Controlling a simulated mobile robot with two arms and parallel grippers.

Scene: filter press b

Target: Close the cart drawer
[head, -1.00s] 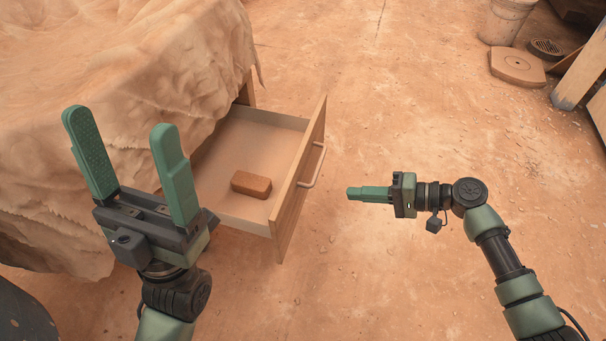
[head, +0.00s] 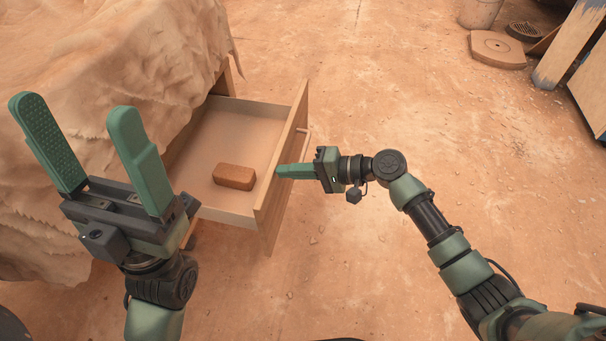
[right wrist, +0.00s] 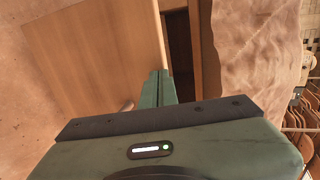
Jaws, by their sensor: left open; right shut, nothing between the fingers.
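The cart drawer (head: 225,207) is pulled out of the cloth-covered cart (head: 130,50) in the head view. Its wooden front panel (head: 283,160) carries a handle (head: 304,138) on the outer face. A brown brick (head: 234,176) lies inside the drawer. My right gripper (head: 279,171) is shut and empty, its fingertips at the outer face of the front panel; I cannot tell if they touch. The right wrist view shows its fingers (right wrist: 158,88) pointing at the wooden panel (right wrist: 95,50). My left gripper (head: 80,135) is open and empty, raised to the left of the drawer.
A bucket (head: 480,12), a flat tan plate (head: 497,50) and a dark round grate (head: 525,31) stand at the far right, near a leaning wooden post (head: 570,45).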

